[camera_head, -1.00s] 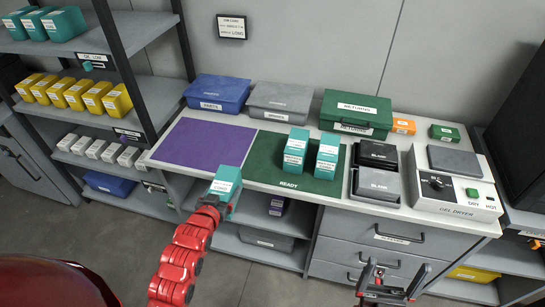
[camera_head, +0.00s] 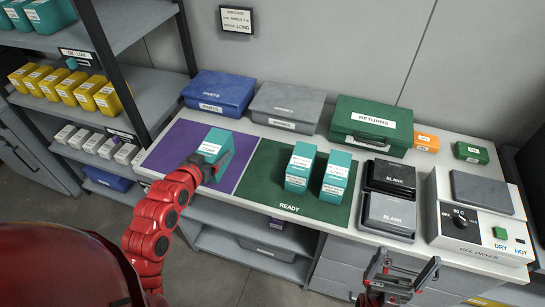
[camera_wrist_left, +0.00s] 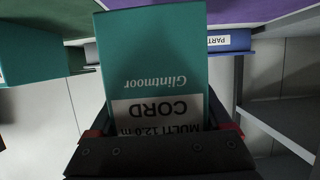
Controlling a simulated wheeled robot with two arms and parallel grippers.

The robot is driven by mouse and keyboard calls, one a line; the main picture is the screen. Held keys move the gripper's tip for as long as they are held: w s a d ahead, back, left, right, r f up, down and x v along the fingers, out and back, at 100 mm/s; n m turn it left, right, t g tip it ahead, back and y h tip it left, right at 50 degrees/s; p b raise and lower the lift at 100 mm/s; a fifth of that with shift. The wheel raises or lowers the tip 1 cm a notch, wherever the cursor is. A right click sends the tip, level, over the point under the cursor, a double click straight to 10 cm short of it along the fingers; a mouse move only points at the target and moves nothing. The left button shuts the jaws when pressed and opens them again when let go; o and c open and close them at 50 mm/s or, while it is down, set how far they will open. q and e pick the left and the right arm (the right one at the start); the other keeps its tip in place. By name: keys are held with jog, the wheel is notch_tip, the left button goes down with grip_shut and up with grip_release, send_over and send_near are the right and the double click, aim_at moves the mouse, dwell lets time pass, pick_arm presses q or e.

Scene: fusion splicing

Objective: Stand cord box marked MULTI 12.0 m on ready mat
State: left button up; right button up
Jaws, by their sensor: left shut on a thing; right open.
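My left gripper (camera_head: 205,168) is shut on a teal cord box (camera_head: 215,142), held over the purple mat (camera_head: 184,140). In the left wrist view the held box (camera_wrist_left: 155,58) fills the middle, its label reading CORD and MULTI 12.0 m, partly covered by the gripper. The green ready mat (camera_head: 257,172) lies to the right, marked READY. Two teal boxes, one on the left (camera_head: 300,166) and one on the right (camera_head: 336,176), stand upright on it side by side. My right gripper (camera_head: 402,272) is open and empty at the bench's front edge.
A blue parts case (camera_head: 219,92), a grey case (camera_head: 287,104) and a green returns case (camera_head: 369,123) line the back. Black and grey BLANK boxes (camera_head: 390,212) and a gel dryer (camera_head: 477,222) stand right of the ready mat. Its left part is clear.

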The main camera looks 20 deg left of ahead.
pick_arm(q)
jog(key=w+d+p, duration=0.1)
jog(key=w+d, duration=0.1)
jog(key=d, duration=0.2)
jog(key=w+d+p, duration=0.2)
jog(key=d, duration=0.2)
jog(key=w+d+f+p, duration=0.1)
jog(key=w+d+p, duration=0.1)
jog(key=d, duration=0.3)
jog(key=shift+w+d, duration=0.1)
jog(key=shift+w, duration=0.15)
jog(key=shift+w+d, duration=0.15)
jog(key=shift+d, duration=0.35)
notch_tip(320, 180, down, 3)
jog(key=shift+p, duration=1.15)
jog(key=shift+f, duration=0.4)
